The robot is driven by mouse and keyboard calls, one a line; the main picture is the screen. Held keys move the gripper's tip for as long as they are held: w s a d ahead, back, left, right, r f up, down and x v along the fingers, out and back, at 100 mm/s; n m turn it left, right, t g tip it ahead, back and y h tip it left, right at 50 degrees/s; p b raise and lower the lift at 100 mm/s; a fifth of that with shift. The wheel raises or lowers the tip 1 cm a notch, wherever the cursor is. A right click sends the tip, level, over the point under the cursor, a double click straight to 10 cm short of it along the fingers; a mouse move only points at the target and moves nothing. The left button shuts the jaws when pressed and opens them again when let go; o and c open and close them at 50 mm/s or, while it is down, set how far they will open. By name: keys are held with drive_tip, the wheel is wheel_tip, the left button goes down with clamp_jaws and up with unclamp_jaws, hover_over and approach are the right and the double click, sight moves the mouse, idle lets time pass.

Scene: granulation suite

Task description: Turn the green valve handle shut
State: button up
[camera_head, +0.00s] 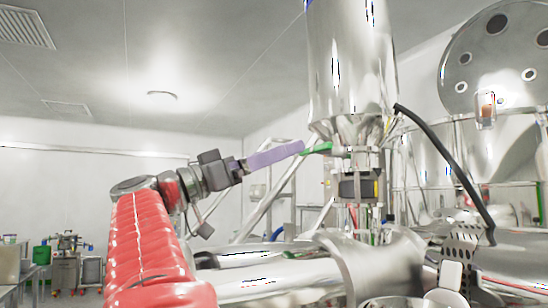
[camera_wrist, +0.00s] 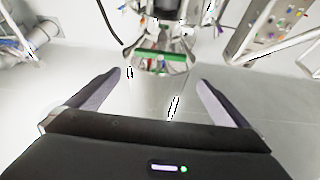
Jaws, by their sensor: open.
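The green valve handle (camera_head: 318,150) sticks out to the left below the steel hopper in the head view. In the wrist view the green handle (camera_wrist: 160,55) lies crosswise just beyond the fingers, near the top middle. My gripper (camera_head: 302,147) reaches in from the left, its pale purple fingers close to the handle's outer end. In the wrist view my gripper (camera_wrist: 160,80) is open, with one finger on each side and nothing between them. The handle appears ahead of the fingertips; whether they touch it cannot be told.
The steel hopper (camera_head: 350,60) stands above the valve. A black hose (camera_head: 450,150) curves down on its right. Shiny steel pipework (camera_head: 375,265) fills the space below. A cart (camera_head: 65,265) stands far at the left. The space around my arm on the left is clear.

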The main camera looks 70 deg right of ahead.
drive_tip(key=shift+w+a, duration=1.5)
drive_tip(key=shift+a, duration=0.2)
drive_tip(key=shift+s, duration=0.1)
